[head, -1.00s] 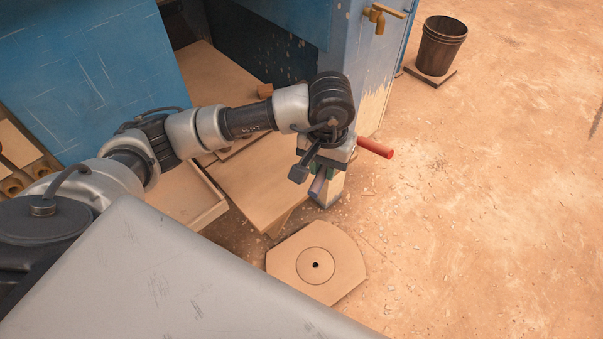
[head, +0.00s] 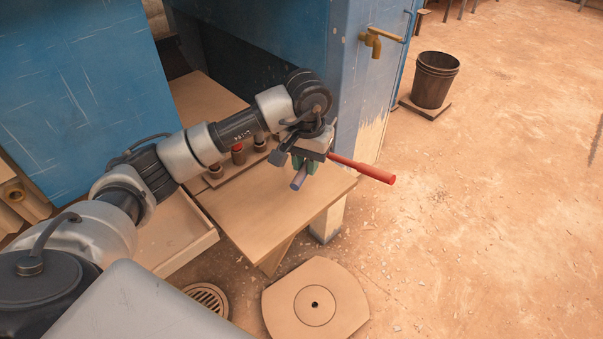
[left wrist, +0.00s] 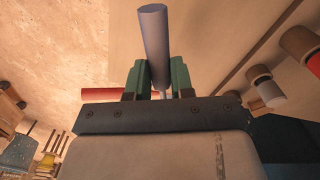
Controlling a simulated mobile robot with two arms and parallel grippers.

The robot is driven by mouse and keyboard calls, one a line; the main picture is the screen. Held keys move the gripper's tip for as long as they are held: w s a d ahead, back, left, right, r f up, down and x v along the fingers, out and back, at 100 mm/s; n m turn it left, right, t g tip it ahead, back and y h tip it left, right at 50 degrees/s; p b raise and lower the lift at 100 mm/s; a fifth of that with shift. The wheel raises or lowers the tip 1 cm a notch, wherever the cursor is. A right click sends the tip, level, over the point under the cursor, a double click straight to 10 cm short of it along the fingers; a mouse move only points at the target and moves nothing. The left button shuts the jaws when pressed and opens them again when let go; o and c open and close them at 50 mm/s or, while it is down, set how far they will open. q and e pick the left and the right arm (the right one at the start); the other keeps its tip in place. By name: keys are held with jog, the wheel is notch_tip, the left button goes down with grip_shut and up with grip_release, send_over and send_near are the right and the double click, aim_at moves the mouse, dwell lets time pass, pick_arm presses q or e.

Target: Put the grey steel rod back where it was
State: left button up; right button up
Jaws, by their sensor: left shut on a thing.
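My left gripper (head: 306,168) is shut on the grey steel rod (head: 299,180), above the wooden bench top (head: 265,215) near its right end. In the left wrist view the grey rod (left wrist: 154,45) sits between the green finger pads (left wrist: 156,80), its free end sticking out past them. The rod is clear of the bench as far as I can tell. A wooden rack (head: 227,174) with several short upright pieces, one with a red top (head: 238,154), stands left of the gripper. My arm hides part of the rack. My right gripper is out of view.
A red bar (head: 362,170) sticks out right, close behind the gripper; I cannot tell if they touch. A blue wall with a brass tap (head: 373,43) stands behind. A shallow wooden tray (head: 175,240) is left of the bench. The floor right is open, with a black bucket (head: 435,80).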

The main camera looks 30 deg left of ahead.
pick_arm(q)
jog(key=shift+w+a+f, duration=0.4)
jog(key=shift+a+f, duration=0.1)
jog(key=shift+a, duration=0.25)
notch_tip(320, 180, down, 4)
jog(key=shift+r, duration=0.1)
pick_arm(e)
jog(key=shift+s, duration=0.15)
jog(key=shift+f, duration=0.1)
pick_arm(q)
jog(key=shift+f, duration=0.2)
jog(key=o, duration=0.8)
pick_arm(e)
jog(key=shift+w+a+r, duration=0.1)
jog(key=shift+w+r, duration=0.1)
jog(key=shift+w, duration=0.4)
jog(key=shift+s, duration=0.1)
